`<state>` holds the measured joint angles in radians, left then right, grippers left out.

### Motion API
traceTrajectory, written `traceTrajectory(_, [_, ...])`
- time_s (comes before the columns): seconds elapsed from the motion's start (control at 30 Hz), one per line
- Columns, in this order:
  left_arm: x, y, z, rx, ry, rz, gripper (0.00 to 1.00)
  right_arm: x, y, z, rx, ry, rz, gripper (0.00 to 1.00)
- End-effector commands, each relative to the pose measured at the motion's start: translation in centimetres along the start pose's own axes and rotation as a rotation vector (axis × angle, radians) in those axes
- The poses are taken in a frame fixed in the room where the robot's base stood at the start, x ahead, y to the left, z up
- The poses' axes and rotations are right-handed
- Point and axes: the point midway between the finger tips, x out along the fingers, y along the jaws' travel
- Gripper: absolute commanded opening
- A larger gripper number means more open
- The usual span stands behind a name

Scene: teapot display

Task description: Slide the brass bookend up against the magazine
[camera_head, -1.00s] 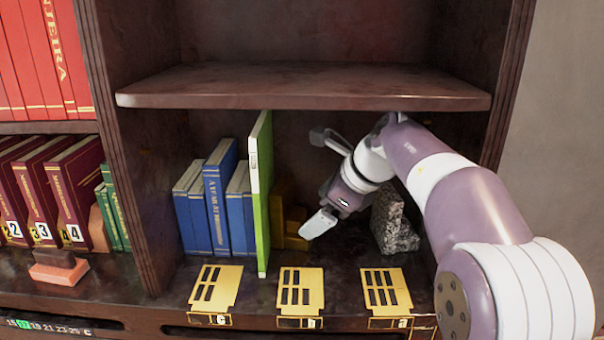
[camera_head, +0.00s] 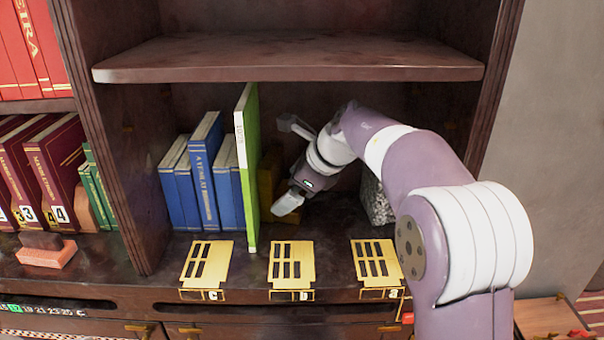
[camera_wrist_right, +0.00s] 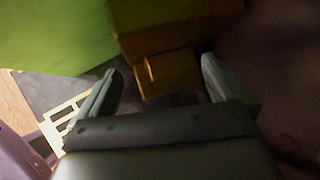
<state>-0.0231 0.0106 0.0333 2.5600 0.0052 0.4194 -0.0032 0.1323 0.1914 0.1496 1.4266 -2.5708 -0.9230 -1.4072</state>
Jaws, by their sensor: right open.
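The green magazine (camera_head: 250,160) stands upright in the shelf bay, beside several blue books. The brass bookend (camera_head: 268,180) is just right of it, mostly hidden behind the magazine and my gripper in the head view. In the right wrist view the brass bookend (camera_wrist_right: 168,72) lies ahead of the fingers, with the magazine (camera_wrist_right: 50,35) at upper left. My right gripper (camera_head: 287,165) is open, its fingers spread near the bookend; in the wrist view (camera_wrist_right: 160,85) nothing is clasped between them. I cannot tell whether bookend and magazine touch. My left gripper is not in view.
Blue books (camera_head: 207,175) stand left of the magazine. Yellow stencil plates (camera_head: 291,265) lie along the front. The upper shelf board (camera_head: 290,58) hangs above my arm.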

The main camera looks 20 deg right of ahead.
Motion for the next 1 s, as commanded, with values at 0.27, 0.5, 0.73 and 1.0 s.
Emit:
traceTrajectory(0.27, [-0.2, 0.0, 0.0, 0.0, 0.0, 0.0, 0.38, 1.5, 0.1, 0.0, -0.001, -0.001, 0.0, 1.0])
traceTrajectory(0.5, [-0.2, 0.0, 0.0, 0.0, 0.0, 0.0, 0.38, 1.5, 0.0, 0.0, -0.001, -0.001, 0.0, 0.84])
traceTrajectory(0.73, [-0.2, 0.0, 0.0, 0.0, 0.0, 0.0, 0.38, 1.5, 0.1, 0.0, 0.0, -0.001, 0.0, 0.09])
traceTrajectory(1.0, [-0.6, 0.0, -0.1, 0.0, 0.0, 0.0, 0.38, 1.7, 0.1, 0.4, 0.001, 0.0, 0.001, 0.07])
